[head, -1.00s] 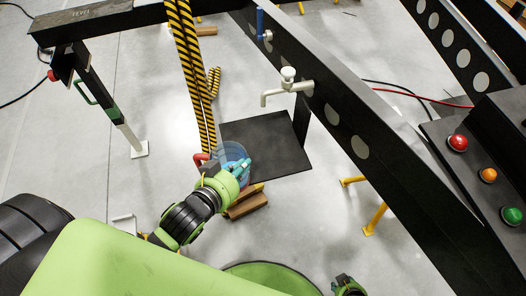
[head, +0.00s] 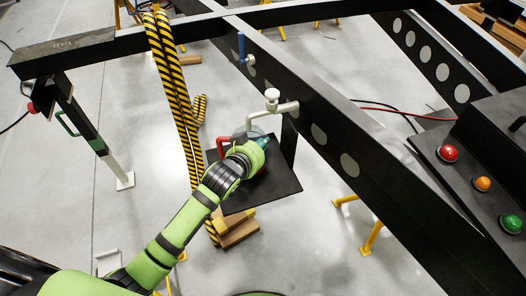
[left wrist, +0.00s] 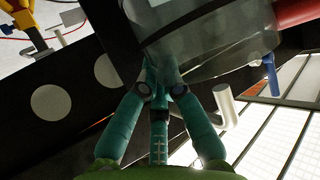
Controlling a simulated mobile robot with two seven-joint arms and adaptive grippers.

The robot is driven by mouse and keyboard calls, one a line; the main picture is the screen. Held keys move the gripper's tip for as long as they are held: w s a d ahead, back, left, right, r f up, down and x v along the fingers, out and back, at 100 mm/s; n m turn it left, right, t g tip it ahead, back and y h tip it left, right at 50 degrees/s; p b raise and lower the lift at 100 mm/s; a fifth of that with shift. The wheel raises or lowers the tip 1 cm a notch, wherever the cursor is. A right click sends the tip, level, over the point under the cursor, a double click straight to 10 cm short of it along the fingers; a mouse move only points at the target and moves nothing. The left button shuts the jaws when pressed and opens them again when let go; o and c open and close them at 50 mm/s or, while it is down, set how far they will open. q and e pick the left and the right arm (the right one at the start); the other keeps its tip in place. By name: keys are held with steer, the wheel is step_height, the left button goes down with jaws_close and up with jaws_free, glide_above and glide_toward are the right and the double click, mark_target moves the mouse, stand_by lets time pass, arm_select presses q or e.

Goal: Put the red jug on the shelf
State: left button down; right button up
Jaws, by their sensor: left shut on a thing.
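The jug is clear with a red handle (head: 223,147). Its see-through body (left wrist: 215,45) fills the top of the left wrist view, with the red handle (left wrist: 298,10) at the right. My left gripper (head: 262,145) is shut on the jug, which is mostly hidden behind it in the head view. The black square shelf (head: 268,194) lies below the gripper, beside the dark chassis beam. The jug overlaps the shelf's far left part, near the white tap (head: 272,106). I cannot tell whether its base touches the shelf. My right gripper is not in view.
The dark chassis beam (head: 385,185) runs diagonally on the right. Yellow-black striped hoses (head: 172,75) hang to the left of the shelf. Wooden blocks (head: 238,232) lie on the floor below it. A panel with red, orange and green buttons (head: 482,184) stands at right.

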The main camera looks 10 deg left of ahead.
arm_select(q)
steer(key=f, duration=0.1)
steer(key=f+b, duration=0.1)
steer(key=f, duration=0.1)
steer(key=shift+w+d, duration=0.1)
steer(key=shift+w, duration=0.25)
steer(key=shift+f, duration=0.2)
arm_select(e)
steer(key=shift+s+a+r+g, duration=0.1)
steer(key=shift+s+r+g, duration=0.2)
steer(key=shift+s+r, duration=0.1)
arm_select(q)
steer(key=c, duration=1.4)
jaws_free()
